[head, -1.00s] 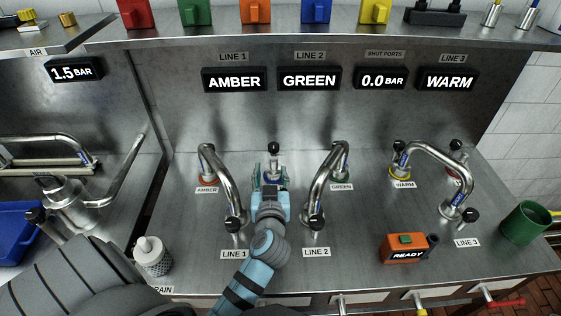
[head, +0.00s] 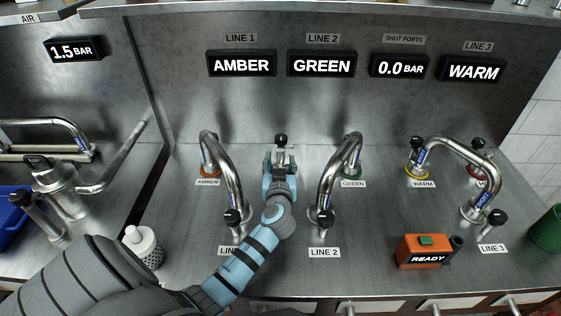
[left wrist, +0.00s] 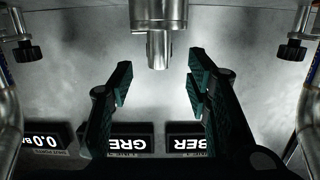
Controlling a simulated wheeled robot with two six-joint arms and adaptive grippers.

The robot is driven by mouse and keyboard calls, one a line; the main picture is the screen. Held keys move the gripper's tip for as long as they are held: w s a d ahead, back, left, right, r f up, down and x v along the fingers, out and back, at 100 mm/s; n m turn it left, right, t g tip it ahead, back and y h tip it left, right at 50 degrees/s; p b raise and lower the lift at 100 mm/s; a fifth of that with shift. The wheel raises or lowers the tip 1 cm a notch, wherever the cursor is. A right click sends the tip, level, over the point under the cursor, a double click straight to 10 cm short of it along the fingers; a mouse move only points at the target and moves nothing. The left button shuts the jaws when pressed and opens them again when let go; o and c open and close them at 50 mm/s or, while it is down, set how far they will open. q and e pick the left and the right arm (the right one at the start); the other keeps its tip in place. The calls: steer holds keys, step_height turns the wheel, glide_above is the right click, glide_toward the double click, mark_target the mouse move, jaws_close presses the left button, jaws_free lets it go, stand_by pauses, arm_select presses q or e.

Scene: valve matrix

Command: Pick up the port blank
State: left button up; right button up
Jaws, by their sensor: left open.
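A steel cylindrical fitting with a narrower stub (left wrist: 158,45), which I take for the port blank, is at the top centre of the left wrist view. In the head view a black knob (head: 281,140) rises at that place, between the AMBER and GREEN pipes; the gripper hides most of what is below it. My left gripper (head: 281,160) is open in front of the fitting. In the left wrist view its dark green fingers (left wrist: 158,78) stand apart on either side of the stub's line, with a gap and nothing between them. My right gripper is not in view.
Curved steel pipes stand close on both sides, the LINE 1 pipe (head: 228,175) and the LINE 2 pipe (head: 332,175). An orange READY box (head: 412,255), a WARM pipe (head: 465,150) and a green cup (head: 548,230) are to the right. A white bottle (head: 140,243) stands front left.

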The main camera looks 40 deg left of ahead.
mark_target(281, 155)
arm_select(q)
steer(key=x, duration=0.5)
steer(key=shift+w+b, duration=0.2)
steer(key=shift+b, duration=0.1)
jaws_close()
